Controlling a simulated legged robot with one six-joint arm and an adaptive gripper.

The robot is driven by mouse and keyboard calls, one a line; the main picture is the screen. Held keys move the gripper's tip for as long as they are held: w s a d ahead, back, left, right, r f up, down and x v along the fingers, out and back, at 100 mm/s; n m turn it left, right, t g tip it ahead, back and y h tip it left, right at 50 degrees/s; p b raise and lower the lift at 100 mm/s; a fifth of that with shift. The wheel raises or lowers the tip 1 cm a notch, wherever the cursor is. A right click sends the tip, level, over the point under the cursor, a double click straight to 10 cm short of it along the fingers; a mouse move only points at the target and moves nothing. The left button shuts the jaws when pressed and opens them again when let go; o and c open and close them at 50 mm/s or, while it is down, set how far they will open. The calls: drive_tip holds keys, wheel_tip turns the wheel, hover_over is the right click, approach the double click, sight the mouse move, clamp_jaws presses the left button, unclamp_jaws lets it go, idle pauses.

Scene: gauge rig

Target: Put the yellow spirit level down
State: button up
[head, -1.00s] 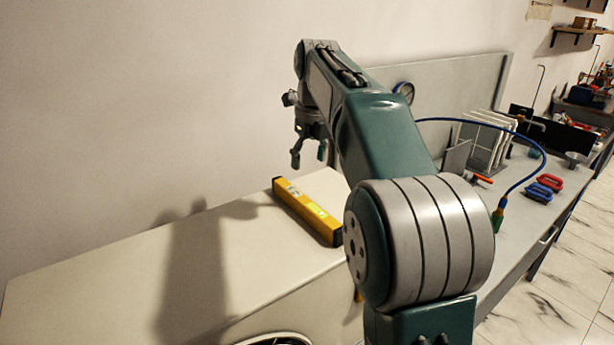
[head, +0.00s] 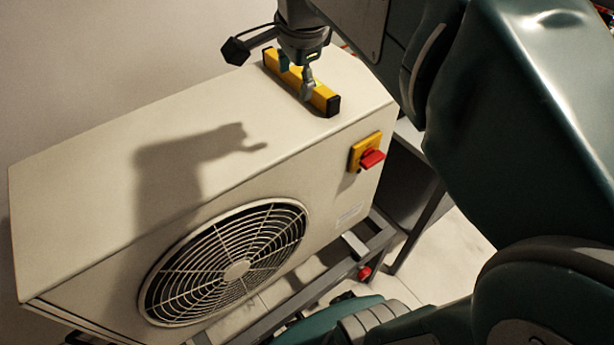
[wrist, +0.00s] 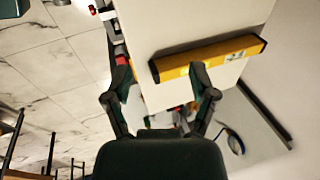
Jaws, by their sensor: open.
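The yellow spirit level (head: 325,99) has black end caps and lies flat on the cream top of the fan unit (head: 110,140), near its right end. It also shows in the wrist view (wrist: 225,52), slanting across beyond my fingers. My gripper (head: 297,84) points down at the level in the head view, with its fingers apart. In the wrist view my gripper (wrist: 159,73) is open; the right fingertip overlaps the level's near edge. I cannot tell whether a finger touches it. The fingers hide part of the level in the head view.
The fan unit's front has a round grille (head: 225,262) and a red switch on a yellow plate (head: 371,158). The unit's top left of the level is clear. A wall stands behind.

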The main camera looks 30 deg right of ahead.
drive_tip(key=s+a+f+n+t, duration=0.2)
drive_tip(key=s+a+f+n, duration=0.1)
drive_tip(key=s+f+n, duration=0.8)
drive_tip(key=s+n, duration=0.2)
drive_tip(key=n, duration=0.3)
drive_tip(key=shift+a, duration=0.35)
idle(0.4)
